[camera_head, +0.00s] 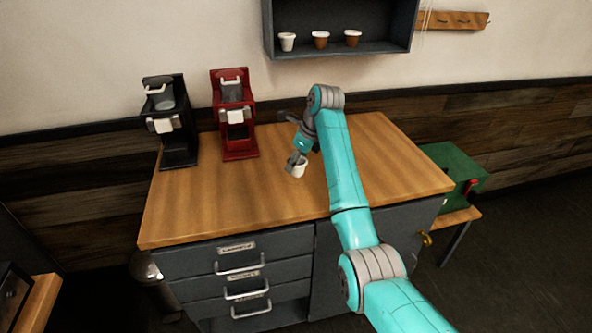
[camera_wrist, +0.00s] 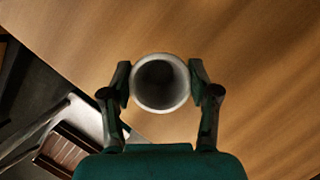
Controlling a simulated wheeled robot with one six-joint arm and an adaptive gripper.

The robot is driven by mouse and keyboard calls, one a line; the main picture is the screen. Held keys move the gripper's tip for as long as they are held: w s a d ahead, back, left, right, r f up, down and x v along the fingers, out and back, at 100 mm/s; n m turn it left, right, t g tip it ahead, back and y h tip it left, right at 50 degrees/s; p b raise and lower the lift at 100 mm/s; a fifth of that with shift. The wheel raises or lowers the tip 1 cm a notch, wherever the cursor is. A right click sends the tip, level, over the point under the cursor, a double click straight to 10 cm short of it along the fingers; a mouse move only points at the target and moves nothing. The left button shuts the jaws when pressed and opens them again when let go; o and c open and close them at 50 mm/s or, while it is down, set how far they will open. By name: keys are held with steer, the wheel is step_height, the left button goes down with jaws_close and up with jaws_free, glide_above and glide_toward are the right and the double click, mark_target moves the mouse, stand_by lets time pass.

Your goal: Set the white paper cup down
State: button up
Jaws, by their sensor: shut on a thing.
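The white paper cup (camera_head: 299,171) is between the fingers of my gripper (camera_head: 296,160), over the middle of the wooden counter top. In the wrist view the cup (camera_wrist: 160,83) shows its round open mouth, and it looks empty inside. My gripper (camera_wrist: 160,88) is shut on it, with one finger on each side. In the head view the cup looks upright and very low over the wood. I cannot tell whether its base touches the counter top.
A black coffee brewer (camera_head: 174,122) and a red one (camera_head: 235,115) stand at the counter's back left. The wooden counter top (camera_head: 215,205) is clear in front. A wall shelf (camera_head: 340,52) holds a white cup (camera_head: 287,41) and two brown cups. A green box (camera_head: 452,165) stands at right.

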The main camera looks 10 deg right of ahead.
mark_target(296, 171)
steer(key=shift+f, duration=2.05)
steer(key=o, duration=0.7)
steer(key=shift+f, duration=0.1)
